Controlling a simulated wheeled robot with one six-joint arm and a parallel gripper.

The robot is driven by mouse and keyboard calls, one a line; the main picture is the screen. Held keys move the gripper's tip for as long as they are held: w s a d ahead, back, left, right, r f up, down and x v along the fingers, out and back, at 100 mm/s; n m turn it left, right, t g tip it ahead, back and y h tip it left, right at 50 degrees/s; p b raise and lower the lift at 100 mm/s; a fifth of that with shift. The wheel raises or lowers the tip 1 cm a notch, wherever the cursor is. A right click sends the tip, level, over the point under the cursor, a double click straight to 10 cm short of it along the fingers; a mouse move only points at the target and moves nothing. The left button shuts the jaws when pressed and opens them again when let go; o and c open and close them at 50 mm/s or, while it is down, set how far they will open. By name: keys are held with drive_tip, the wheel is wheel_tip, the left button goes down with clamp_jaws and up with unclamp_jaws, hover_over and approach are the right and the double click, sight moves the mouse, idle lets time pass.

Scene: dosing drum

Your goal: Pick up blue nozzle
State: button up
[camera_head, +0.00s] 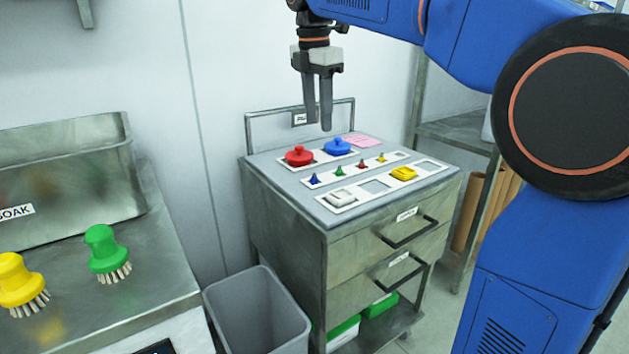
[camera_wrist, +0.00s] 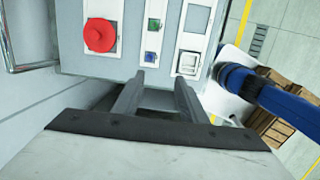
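The small blue nozzle (camera_head: 314,179) stands at the left end of a white strip on top of the cart, beside a green nozzle (camera_head: 339,171). The blue nozzle also shows in the wrist view (camera_wrist: 149,57), just beyond my fingertips, with the green nozzle (camera_wrist: 154,24) farther up. My gripper (camera_head: 319,127) points down above the cart top. In the wrist view its two fingers (camera_wrist: 158,80) are apart with nothing between them, so it is open and empty.
A red lidded piece (camera_head: 299,157) and a blue one (camera_head: 337,146) stand behind the nozzle strip. White and yellow (camera_head: 403,173) blocks sit in front. A grey bin (camera_head: 258,312) stands left of the cart. Green (camera_head: 103,250) and yellow brushes stand on the left counter.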

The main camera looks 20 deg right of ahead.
drive_tip(key=w+a+r+n, duration=0.1)
drive_tip(key=w+n, duration=0.1)
drive_tip(key=w, duration=0.1)
hover_over(314, 178)
drive_tip(key=f, duration=1)
drive_tip(key=shift+s+a+f, duration=0.1)
drive_tip(key=shift+a+f, duration=0.1)
drive_tip(key=shift+f, duration=0.05)
drive_tip(key=shift+w+d+f, duration=0.15)
drive_tip(key=shift+w+f, duration=0.05)
drive_tip(key=shift+f, duration=1.4)
drive_tip(key=shift+w+d+f, duration=0.1)
drive_tip(key=shift+w+f, duration=0.05)
drive_tip(key=shift+f, duration=1.4)
clamp_jaws()
